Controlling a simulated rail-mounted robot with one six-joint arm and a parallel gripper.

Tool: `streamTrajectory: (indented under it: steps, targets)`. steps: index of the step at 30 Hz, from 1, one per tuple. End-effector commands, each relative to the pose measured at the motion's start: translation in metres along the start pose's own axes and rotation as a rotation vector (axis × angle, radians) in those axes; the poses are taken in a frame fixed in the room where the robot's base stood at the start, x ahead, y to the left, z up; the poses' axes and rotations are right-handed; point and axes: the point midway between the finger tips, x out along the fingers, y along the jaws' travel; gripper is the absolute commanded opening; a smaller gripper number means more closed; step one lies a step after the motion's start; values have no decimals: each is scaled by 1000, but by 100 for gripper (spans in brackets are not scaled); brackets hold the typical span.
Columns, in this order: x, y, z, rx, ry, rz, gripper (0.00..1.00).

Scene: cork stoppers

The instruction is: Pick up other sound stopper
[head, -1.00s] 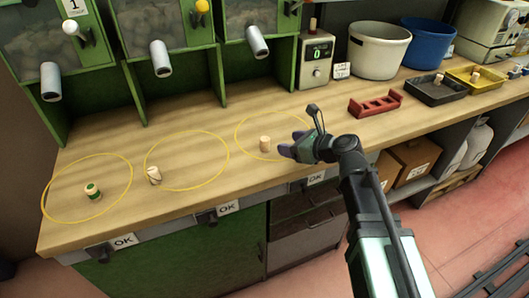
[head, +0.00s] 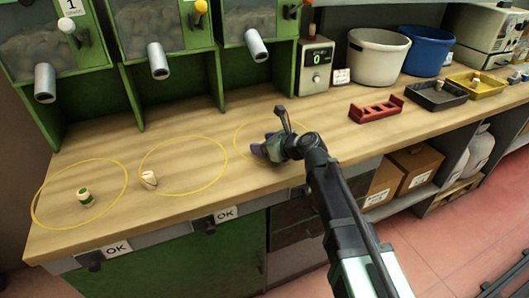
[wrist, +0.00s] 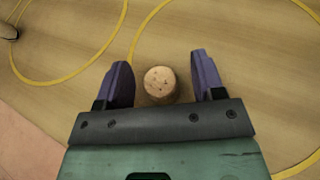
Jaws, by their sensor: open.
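A plain cork stopper (wrist: 160,84) lies between the two purple fingers of my gripper (wrist: 161,64) in the wrist view, with a gap on each side. In the head view my gripper (head: 262,150) is low at the right yellow circle and hides this stopper. A stopper with a green band (head: 85,198) stands in the left circle. A pale stopper with a dark line (head: 149,179) stands at the left edge of the middle circle.
A red rack (head: 376,109), a black tray (head: 432,99) and a yellow tray (head: 478,88) stand to the right on the bench, each tray with a stopper. A counter box (head: 316,68) and a white bucket (head: 378,52) stand behind. Green dispensers line the back left.

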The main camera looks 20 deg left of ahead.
Motion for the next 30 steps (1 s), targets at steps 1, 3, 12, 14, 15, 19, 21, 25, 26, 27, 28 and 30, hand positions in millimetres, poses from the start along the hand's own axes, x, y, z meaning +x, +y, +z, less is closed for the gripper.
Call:
streamTrajectory:
  steps: [1,3,12,14,15,19,21,25,26,27,28,30]
  targets:
    - [-1,0,1,0,0,0,62]
    - [-1,0,1,0,0,0,61]
    - [-1,0,0,0,0,0,15]
    - [-1,0,0,0,0,0,10]
    - [-1,0,0,0,0,0,10]
    - [-1,0,1,0,0,0,10]
    - [-2,0,2,0,0,0,10]
    - [-5,0,9,0,0,0,10]
    - [-6,0,12,0,0,0,10]
    - [-8,0,16,0,0,0,10]
    - [-9,0,20,0,0,0,10]
    - [-15,0,33,0,0,0,10]
